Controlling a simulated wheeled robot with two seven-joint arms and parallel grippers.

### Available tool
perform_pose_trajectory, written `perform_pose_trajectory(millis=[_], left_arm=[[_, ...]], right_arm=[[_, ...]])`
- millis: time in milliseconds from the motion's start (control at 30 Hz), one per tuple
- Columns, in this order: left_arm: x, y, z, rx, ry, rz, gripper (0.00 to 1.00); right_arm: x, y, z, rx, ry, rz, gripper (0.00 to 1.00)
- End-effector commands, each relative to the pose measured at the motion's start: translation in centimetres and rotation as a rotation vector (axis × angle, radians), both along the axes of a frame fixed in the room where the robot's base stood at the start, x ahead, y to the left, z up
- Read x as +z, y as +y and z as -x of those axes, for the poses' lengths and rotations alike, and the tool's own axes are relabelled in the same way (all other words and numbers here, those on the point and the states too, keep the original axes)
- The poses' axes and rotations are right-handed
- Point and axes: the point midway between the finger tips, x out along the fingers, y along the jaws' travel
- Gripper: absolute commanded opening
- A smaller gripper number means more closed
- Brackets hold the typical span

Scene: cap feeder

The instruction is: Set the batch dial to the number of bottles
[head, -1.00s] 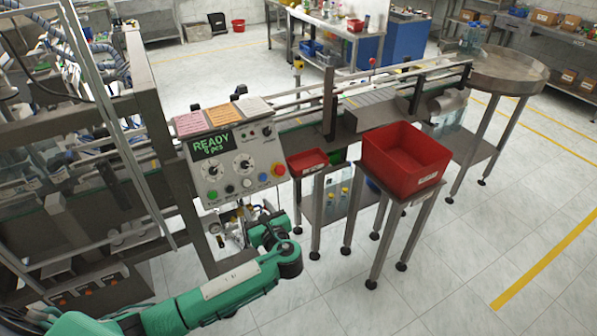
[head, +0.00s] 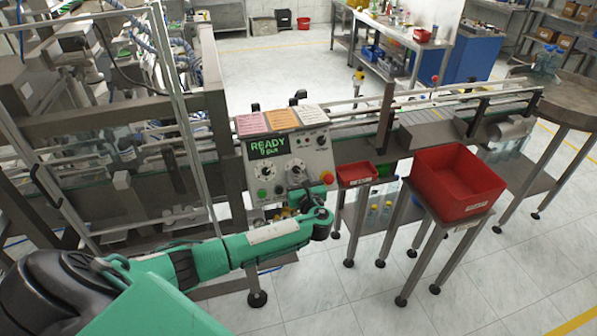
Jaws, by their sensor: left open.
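The control panel (head: 285,165) carries a green-on-dark display (head: 267,146) reading "READY" with a pieces line; its digit is too small to read surely. Clear bottles (head: 546,60) stand on the round table at the far right. My right gripper is out of view.
A red emergency button (head: 327,177) sits at the panel's lower right, close to my wrist. A small red tray (head: 355,174) and a large red bin (head: 455,185) stand to the right. The conveyor (head: 425,118) runs behind them. Yellow-capped bottles (head: 379,212) stand on a lower shelf.

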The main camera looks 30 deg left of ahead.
Motion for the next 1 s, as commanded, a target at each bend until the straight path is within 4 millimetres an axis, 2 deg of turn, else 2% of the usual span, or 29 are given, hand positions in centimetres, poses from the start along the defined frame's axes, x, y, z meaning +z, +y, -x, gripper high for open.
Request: perform_pose_trajectory(millis=[400, 633, 1000], left_arm=[[-0.02, 0.62, -0.53, 0.0, -0.001, 0.001, 0.46], [-0.02, 0.62, -0.52, 0.0, -0.001, 0.001, 0.01], [-0.19, 0.49, -0.61, 0.031, -0.035, 0.03, 0.01]], right_arm=[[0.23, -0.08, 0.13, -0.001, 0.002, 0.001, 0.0], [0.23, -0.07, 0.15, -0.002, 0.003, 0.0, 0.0], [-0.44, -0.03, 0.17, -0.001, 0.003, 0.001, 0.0]])
